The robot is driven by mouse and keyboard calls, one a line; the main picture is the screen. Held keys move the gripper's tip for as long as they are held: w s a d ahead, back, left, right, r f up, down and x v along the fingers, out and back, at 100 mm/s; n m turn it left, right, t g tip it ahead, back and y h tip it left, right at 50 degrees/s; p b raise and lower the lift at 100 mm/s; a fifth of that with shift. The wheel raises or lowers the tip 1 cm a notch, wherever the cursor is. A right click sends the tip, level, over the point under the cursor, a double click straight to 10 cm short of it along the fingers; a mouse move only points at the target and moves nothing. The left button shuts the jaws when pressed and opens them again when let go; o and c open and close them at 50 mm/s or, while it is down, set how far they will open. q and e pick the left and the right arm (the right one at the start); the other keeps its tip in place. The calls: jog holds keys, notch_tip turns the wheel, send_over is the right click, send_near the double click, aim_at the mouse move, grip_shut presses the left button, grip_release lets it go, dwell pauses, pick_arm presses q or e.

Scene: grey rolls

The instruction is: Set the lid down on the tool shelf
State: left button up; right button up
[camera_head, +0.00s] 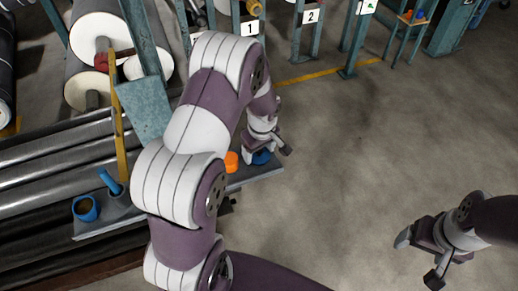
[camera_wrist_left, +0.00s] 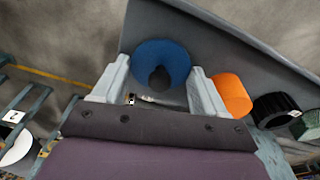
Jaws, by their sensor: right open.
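The blue round lid (camera_head: 262,158) lies on the right end of the grey tool shelf (camera_head: 258,175). In the left wrist view the lid (camera_wrist_left: 151,50) shows its dark knob, between my fingers, with the shelf (camera_wrist_left: 215,45) behind it. My left gripper (camera_head: 266,149) is right at the lid; its fingers (camera_wrist_left: 160,84) are spread wide and stand clear of the knob. Whether a fingertip touches the rim cannot be told. A blue pot (camera_head: 85,210), open at the top, stands at the shelf's left end. My right gripper (camera_head: 418,257) is open and empty above the floor.
An orange cylinder (camera_head: 231,162) stands beside the lid, and a black round item (camera_wrist_left: 275,108) is past it in the wrist view. A blue-handled tool (camera_head: 110,181) stands by the pot. Dark rolls (camera_head: 50,165) lie behind the shelf. The floor at right is clear.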

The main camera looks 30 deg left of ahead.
aim_at(261, 159)
pick_arm(q)
jog(key=shift+o, duration=1.4)
notch_tip(261, 159, up, 12)
jog(key=d, duration=0.1)
jog(key=s+d+m, duration=0.3)
jog(key=s+m, duration=0.3)
jog(key=s, duration=0.1)
jog(key=s+d+m+h, duration=0.1)
jog(key=s+d+m, duration=0.2)
jog(key=s+m, duration=0.3)
jog(key=shift+s+d+t, duration=0.3)
jog(key=shift+s, duration=0.35)
